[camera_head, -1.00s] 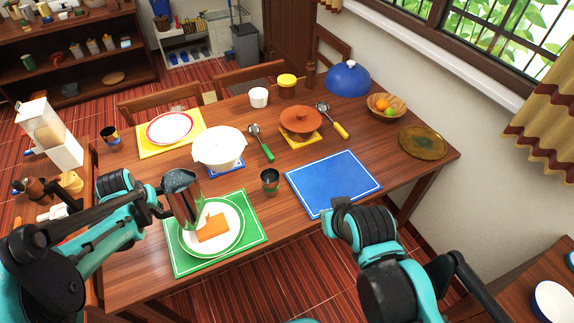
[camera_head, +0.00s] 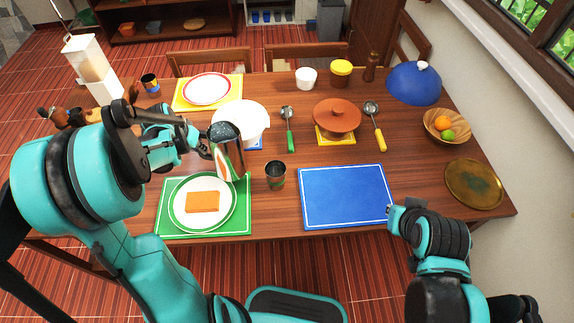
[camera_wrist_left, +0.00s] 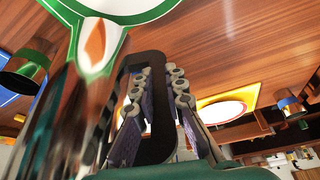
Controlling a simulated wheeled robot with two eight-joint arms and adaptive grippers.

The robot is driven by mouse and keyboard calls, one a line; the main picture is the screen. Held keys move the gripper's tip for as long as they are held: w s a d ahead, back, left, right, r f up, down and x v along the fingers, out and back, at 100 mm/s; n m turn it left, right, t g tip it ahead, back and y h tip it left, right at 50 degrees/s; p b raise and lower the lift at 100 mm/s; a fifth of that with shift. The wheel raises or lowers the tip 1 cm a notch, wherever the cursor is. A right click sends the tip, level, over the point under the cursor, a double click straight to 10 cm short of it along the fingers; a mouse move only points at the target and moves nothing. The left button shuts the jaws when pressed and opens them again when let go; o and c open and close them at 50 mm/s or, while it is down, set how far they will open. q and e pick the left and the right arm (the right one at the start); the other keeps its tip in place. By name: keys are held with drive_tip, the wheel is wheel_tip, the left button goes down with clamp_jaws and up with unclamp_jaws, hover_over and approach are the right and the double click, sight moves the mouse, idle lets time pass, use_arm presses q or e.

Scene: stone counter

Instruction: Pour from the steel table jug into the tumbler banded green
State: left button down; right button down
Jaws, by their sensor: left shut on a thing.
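The steel table jug (camera_head: 229,158) is a shiny vessel held above the table, near the far right edge of the green-rimmed plate. It looks close to upright. My left gripper (camera_head: 204,148) is shut on its dark handle; the fingers (camera_wrist_left: 160,105) close around that handle in the left wrist view, with the jug's body (camera_wrist_left: 75,120) at left. The tumbler banded green (camera_head: 275,176) stands upright on the table just right of the jug, apart from it. It also shows in the left wrist view (camera_wrist_left: 24,70). The jug's contents cannot be made out. My right gripper's jaws do not show.
A green mat (camera_head: 172,212) with a plate (camera_head: 228,212) lies in front, a blue mat (camera_head: 345,198) right of the tumbler. A white pot (camera_head: 250,118) stands behind the jug. A ladle (camera_head: 290,138) lies behind the green-banded tumbler.

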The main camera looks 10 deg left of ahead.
sight(212, 138)
use_arm(q)
drive_tip(key=shift+r, duration=0.15)
drive_tip(key=shift+d+r+y+p, duration=0.15)
drive_tip(key=shift+r+y+p, duration=0.05)
drive_tip(key=shift+y+p, duration=0.1)
drive_tip(key=shift+r+y, duration=0.2)
drive_tip(key=shift+y, duration=0.3)
drive_tip(key=shift+d+r+m+y+p, duration=0.2)
drive_tip(key=shift+d+r+y+p, duration=0.05)
drive_tip(key=shift+r+y+p, duration=0.2)
drive_tip(key=shift+d+r+m+y+p, duration=0.2)
drive_tip(key=shift+d+r+y+p, duration=0.1)
drive_tip(key=shift+r+y, duration=0.15)
drive_tip(key=shift+d+r+y, duration=0.55)
drive_tip(key=shift+r+y, duration=0.2)
drive_tip(key=shift+y, duration=0.15)
drive_tip(key=shift+d+r+m+y, duration=0.4)
drive_tip(key=shift+d+r+y, duration=0.15)
drive_tip(key=shift+d+y, duration=0.35)
drive_tip(key=shift+d+r+y+b, duration=0.25)
drive_tip(key=shift+y+b, duration=0.15)
drive_tip(key=shift+y, duration=0.2)
drive_tip(key=shift+d, duration=0.15)
drive_tip(key=shift+d+r+m+t+y+b, duration=0.15)
drive_tip(key=shift+d+m+t+y+b, duration=0.2)
drive_tip(key=shift+y+b, duration=0.55)
